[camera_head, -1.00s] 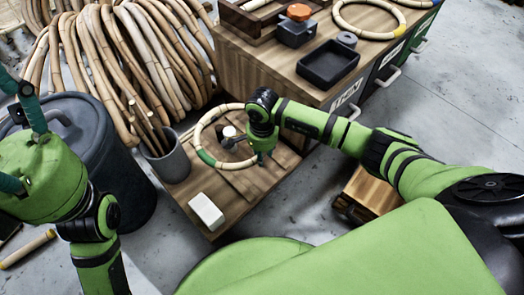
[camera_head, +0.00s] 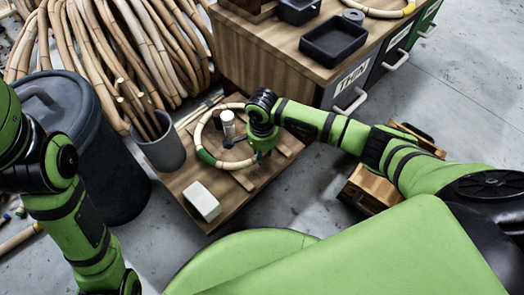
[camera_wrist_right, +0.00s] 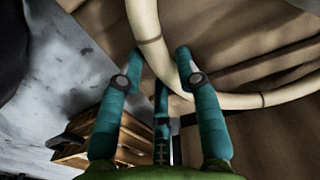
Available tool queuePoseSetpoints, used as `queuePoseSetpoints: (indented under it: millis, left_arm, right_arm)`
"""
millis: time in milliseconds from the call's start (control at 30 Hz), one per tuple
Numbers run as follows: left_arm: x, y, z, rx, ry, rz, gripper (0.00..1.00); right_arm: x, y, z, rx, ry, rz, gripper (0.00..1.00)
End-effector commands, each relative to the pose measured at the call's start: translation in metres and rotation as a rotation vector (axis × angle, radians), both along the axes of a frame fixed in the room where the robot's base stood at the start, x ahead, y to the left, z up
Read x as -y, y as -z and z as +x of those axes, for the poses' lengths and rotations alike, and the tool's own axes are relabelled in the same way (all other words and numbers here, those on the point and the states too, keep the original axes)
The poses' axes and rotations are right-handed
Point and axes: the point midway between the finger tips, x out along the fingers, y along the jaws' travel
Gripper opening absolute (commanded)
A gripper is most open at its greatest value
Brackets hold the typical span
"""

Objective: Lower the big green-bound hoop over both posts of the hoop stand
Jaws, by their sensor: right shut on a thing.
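The big hoop (camera_head: 198,133) is a pale rattan ring with a green binding (camera_head: 206,157) at its lower left in the head view. My right gripper (camera_head: 262,152) is shut on its right side. In the right wrist view, the hoop (camera_wrist_right: 225,98) runs between the two teal fingers of the right gripper (camera_wrist_right: 160,55). A pale grey post (camera_head: 227,122) of the hoop stand shows inside the hoop's outline. A second post cannot be made out clearly. The hoop's height over the stand is hard to tell. My left arm shows at the left, but its gripper is out of frame.
The stand is on a low wooden platform (camera_head: 231,211) with a white block (camera_head: 202,201). A grey cup (camera_head: 163,152) with canes, a dark bin (camera_head: 115,165) and bundled rattan (camera_head: 110,50) crowd the left. A drawer bench (camera_head: 270,52) with a black tray (camera_head: 333,42) stands behind.

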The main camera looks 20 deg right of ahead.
Motion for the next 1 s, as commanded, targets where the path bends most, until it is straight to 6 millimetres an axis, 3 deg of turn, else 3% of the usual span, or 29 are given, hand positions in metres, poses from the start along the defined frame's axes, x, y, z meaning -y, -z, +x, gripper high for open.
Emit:
queuePoseSetpoints:
  millis: [233, 267, 300, 333, 733, 1000]
  left_arm:
    - [0.0, -0.001, 0.0, 0.001, 0.0, 0.0, 0.63]
    - [0.0, -0.001, 0.0, 0.001, 0.0, 0.0, 0.63]
    - [0.0, -0.001, 0.0, 0.001, 0.0, 0.0, 0.63]
    - [0.0, -0.001, 0.0, 0.001, 0.0, 0.0, 0.63]
    - [0.0, 0.0, 0.0, 0.001, 0.0, 0.0, 0.63]
    - [0.0, 0.0, 0.0, 0.001, 0.0, 0.0, 0.63]
  right_arm:
    - [0.0, 0.0, 0.001, 0.002, 0.0, 0.001, 0.0]
    - [0.0, 0.0, 0.001, 0.002, 0.0, 0.001, 0.42]
    - [0.0, 0.0, 0.001, 0.002, 0.0, 0.001, 0.58]
    - [0.0, 0.0, 0.001, 0.002, 0.0, 0.001, 0.62]
    - [0.0, -0.005, 0.001, 0.001, 0.0, 0.0, 0.62]
    - [0.001, -0.054, 0.001, 0.006, -0.001, 0.0, 0.62]
